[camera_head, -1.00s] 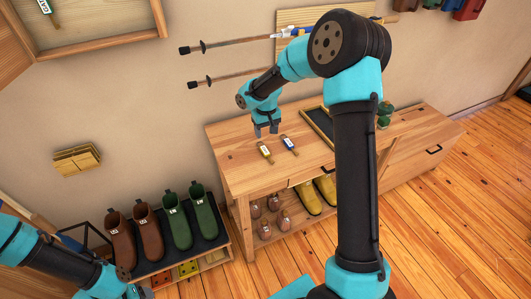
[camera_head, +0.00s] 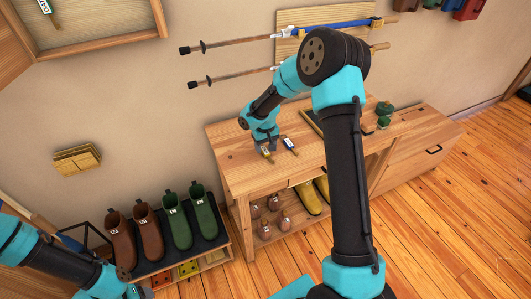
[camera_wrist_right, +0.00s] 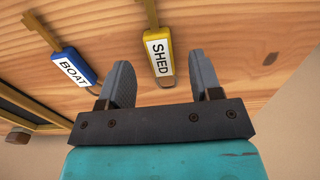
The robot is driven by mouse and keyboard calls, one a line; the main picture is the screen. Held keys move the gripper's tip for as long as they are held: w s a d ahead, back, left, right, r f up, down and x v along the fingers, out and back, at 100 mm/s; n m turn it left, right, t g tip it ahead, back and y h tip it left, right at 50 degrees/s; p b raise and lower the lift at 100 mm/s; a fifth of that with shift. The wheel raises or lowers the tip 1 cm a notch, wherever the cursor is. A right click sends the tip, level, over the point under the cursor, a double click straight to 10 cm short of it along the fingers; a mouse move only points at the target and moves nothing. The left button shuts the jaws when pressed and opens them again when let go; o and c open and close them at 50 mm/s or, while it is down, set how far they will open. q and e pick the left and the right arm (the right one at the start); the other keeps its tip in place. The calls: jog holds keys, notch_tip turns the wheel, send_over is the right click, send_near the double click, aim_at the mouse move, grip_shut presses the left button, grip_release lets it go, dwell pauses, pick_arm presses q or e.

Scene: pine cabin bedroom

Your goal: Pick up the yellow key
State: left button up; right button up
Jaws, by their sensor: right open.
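The yellow key, with a white tag reading SHED, lies on the wooden bench top and shows in the head view (camera_head: 267,156) and the right wrist view (camera_wrist_right: 158,72). My right gripper (camera_head: 265,143) is over it, open and empty. In the right wrist view the tag's near end lies between the two grey fingers (camera_wrist_right: 160,80), with gaps on both sides. I cannot tell the height left above the bench. A blue key (camera_head: 290,146) tagged BOAT (camera_wrist_right: 73,68) lies beside it. My left gripper (camera_head: 138,291) is at the bottom edge, its jaws unclear.
The wooden bench (camera_head: 235,172) stands against the wall. A dark framed board (camera_head: 311,122) and green objects (camera_head: 384,110) are on its top to the right. Poles (camera_head: 235,79) hang on the wall behind. A boot rack (camera_head: 212,241) stands at the left.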

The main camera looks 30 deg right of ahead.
aim_at(265, 152)
notch_tip(265, 152, down, 2)
jog(key=shift+f, duration=0.2)
jog(key=shift+c, duration=0.4)
jog(key=c, duration=0.9)
